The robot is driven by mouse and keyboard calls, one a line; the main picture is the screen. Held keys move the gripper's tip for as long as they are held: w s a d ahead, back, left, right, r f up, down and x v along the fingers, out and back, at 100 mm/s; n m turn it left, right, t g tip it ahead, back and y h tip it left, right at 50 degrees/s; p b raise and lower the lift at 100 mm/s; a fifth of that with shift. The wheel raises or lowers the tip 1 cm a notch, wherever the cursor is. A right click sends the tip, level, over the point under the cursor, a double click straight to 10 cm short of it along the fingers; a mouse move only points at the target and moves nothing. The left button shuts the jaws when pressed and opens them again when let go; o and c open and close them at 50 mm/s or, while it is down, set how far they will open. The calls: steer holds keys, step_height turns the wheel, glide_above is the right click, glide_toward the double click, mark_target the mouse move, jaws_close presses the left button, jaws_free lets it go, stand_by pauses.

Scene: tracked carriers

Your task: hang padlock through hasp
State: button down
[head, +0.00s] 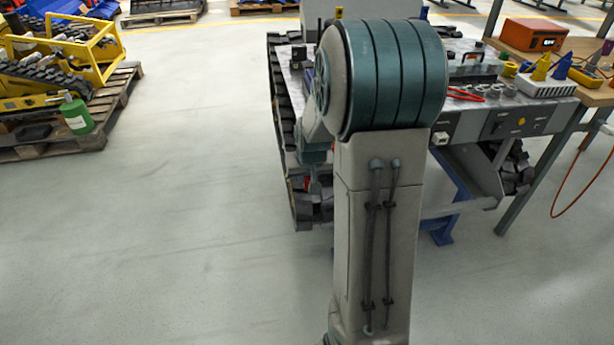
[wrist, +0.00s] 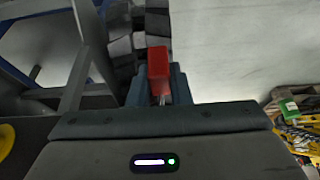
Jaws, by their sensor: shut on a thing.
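The red padlock (wrist: 158,64) sits between the two fingers of my gripper (wrist: 158,90) in the wrist view. My gripper is shut on it. Its red body points away from the palm, and a bit of grey metal, seemingly the shackle, shows between the fingers. In the head view my arm covers most of the gripper and I cannot make out the padlock clearly. The tracked carrier (head: 283,120) stands behind my arm, its dark track on the left side. I cannot make out the hasp in either view.
A wooden bench (head: 594,92) with an orange box (head: 533,35) is at the right. A pallet (head: 100,125) with yellow machinery and a green canister (head: 76,114) is at the left. The grey floor (head: 190,200) between is clear. Red pliers (head: 465,94) lie on the carrier's top.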

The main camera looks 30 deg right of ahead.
steer(key=shift+f, duration=0.25)
steer(key=c, duration=1.3)
jaws_free()
steer(key=shift+o, duration=0.2)
steer(key=p+v, duration=0.3)
steer(key=v, duration=1.1)
steer(key=shift+w+a, duration=0.1)
steer(key=s+a+r+n+p, duration=0.1)
steer(key=s+a+r+p, duration=0.5)
steer(key=s+r+p, duration=0.2)
steer(key=s+a+r+n+g+y+p, duration=0.1)
steer(key=s+a+r+n+p, duration=0.1)
steer(key=s+a+r+p, duration=0.5)
step_height(320, 180, up, 7)
steer(key=s+p, duration=0.2)
steer(key=p, duration=0.4)
steer(key=shift+a+g, duration=0.2)
steer(key=shift+g, duration=0.1)
